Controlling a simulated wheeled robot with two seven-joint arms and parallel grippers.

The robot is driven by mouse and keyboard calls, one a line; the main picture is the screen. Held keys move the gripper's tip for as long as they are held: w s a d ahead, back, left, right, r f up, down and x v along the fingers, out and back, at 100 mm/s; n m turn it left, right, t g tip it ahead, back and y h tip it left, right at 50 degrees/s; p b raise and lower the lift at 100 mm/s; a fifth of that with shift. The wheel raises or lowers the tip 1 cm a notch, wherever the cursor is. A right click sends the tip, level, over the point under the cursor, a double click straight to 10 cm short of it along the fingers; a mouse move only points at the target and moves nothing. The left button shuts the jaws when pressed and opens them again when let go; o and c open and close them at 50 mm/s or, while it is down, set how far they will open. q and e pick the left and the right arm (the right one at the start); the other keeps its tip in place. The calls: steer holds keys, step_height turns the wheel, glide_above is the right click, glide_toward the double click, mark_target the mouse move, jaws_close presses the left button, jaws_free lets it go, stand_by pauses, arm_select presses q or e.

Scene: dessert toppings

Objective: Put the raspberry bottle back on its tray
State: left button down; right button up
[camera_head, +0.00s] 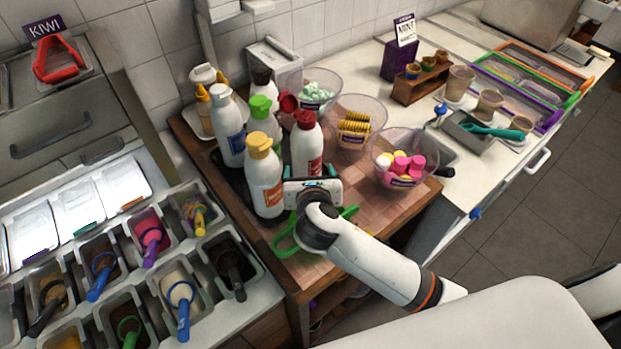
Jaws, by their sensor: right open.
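The bottle with the red cap and red label (306,148), which looks like the raspberry one, stands upright among the other sauce bottles. Its lower part is hidden behind my right gripper. My right gripper (313,184) is open, right in front of this bottle; its fingertips are mostly hidden, and I cannot tell whether they touch it. The dark tray (233,181) lies under the bottle group at the left. I cannot see whether the red-capped bottle's base is on it. My left gripper is not in view.
Yellow-capped (265,178), blue-labelled (227,127) and green-capped (261,118) bottles crowd the left side. Bowls of cookies (355,128) and pink and yellow sweets (403,165) stand to the right. A green-handled tool (287,240) lies by the board's front edge.

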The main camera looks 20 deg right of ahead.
steer(key=shift+v, duration=1.45)
step_height(320, 180, up, 9)
steer(key=p, duration=0.9)
